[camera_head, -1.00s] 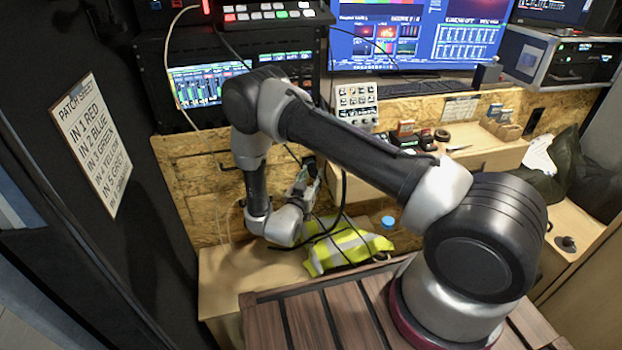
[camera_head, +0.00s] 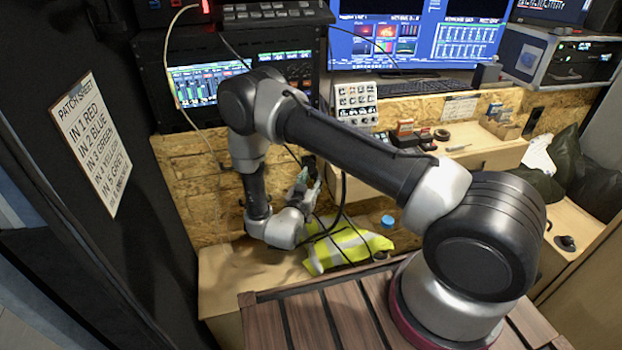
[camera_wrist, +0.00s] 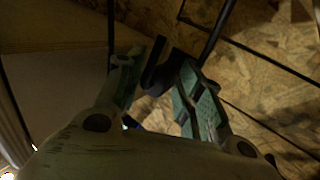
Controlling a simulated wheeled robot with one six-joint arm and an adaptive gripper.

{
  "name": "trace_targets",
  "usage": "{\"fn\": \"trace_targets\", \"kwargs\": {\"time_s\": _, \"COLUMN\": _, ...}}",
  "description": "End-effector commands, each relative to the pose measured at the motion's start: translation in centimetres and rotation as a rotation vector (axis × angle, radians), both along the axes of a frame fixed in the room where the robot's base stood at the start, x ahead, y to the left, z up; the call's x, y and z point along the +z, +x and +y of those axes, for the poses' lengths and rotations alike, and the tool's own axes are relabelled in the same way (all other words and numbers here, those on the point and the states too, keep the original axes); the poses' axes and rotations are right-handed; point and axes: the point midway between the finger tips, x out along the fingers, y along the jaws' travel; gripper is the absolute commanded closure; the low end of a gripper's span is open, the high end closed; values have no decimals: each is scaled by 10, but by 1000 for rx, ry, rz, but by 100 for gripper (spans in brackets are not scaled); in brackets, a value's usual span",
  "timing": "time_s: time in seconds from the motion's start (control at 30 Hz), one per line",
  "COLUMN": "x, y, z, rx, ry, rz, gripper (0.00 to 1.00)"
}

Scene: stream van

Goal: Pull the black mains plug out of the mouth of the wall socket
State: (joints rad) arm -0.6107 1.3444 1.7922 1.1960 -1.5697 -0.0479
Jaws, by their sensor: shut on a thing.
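My gripper (camera_head: 303,184) is low in front of the chipboard wall, left of the picture's middle in the head view. In the wrist view my gripper (camera_wrist: 166,92) has its two green-padded fingers on either side of the black mains plug (camera_wrist: 172,70), and it is shut on it. The plug is dark and partly covered by the fingers. A black cable (camera_wrist: 217,28) runs up and away beside it. The wall socket cannot be made out in either view, so I cannot tell whether the plug still sits in its mouth.
A yellow hi-vis vest (camera_head: 350,247) lies on the wooden bench (camera_head: 232,284) just below my gripper, with black cables hanging over it. A blue cap (camera_head: 387,220) is to its right. The chipboard wall (camera_head: 190,180) stands close behind; a rack stands above.

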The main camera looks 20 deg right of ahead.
Motion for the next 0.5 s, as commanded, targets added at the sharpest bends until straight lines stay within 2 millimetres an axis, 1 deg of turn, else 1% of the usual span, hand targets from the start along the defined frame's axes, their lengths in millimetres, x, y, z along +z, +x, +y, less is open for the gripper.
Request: {"fn": "trace_targets", "kwargs": {"time_s": 0.5, "x": -1, "y": -16, "z": -3, "rx": -8, "ry": -2, "rz": 4, "gripper": 100}}
